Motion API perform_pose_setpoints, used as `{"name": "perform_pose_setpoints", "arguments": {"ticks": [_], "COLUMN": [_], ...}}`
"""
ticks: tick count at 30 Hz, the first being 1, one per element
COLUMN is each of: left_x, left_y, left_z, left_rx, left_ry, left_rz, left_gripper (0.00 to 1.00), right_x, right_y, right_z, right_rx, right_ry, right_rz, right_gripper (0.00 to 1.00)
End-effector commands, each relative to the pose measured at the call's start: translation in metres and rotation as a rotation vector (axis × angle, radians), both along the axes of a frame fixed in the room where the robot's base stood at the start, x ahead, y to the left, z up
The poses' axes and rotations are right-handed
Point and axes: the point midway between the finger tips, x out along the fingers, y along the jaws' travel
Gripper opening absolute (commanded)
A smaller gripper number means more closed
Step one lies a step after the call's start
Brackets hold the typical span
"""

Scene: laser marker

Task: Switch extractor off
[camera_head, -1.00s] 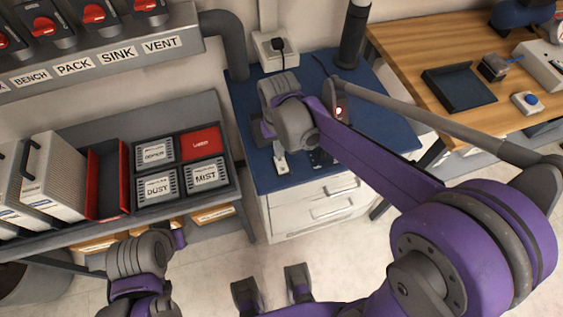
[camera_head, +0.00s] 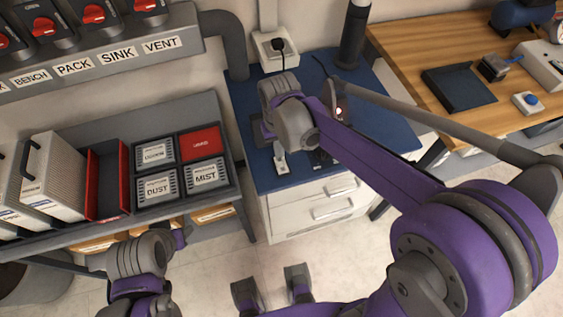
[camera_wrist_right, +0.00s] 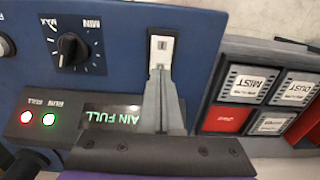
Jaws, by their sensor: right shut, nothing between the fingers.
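A white rocker switch (camera_wrist_right: 161,50) with an "I" mark is set in the blue surface (camera_wrist_right: 115,15). It also shows as a small white plate in the head view (camera_head: 282,165). My right gripper (camera_wrist_right: 158,76) is shut and empty. Its fingertips overlap the lower end of the switch in the wrist view; whether they press on it I cannot tell. Red (camera_wrist_right: 26,117) and green (camera_wrist_right: 48,119) lamps are lit.
A black MIN–MAX knob (camera_wrist_right: 72,47) is left of the switch. Labelled cartridges, including MIST (camera_wrist_right: 247,83) and DUST (camera_wrist_right: 294,88), sit in a rack beyond the blue edge. A dark vertical pipe (camera_head: 353,35) stands behind. A wooden bench (camera_head: 410,45) is at right.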

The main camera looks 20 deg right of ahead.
Motion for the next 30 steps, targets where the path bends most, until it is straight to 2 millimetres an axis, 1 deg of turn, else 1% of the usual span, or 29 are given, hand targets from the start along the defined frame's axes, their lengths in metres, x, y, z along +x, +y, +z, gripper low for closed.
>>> {"name": "perform_pose_setpoints", "arguments": {"ticks": [17, 30], "left_x": [0.0, -0.0008], "left_y": [0.0, 0.0], "left_z": [-0.0004, -0.0053], "left_rx": [0.0, 0.0], "left_ry": [0.0, 0.002], "left_rz": [0.0, 0.0], "left_gripper": [0.5, 0.5], "right_x": [0.0, -0.0001], "right_y": [0.0, 0.0], "right_z": [-0.0005, -0.0071], "right_rx": [0.0, 0.0], "right_ry": [0.0, 0.0], "right_rz": [0.0, 0.0], "right_gripper": [0.0, 0.0]}}
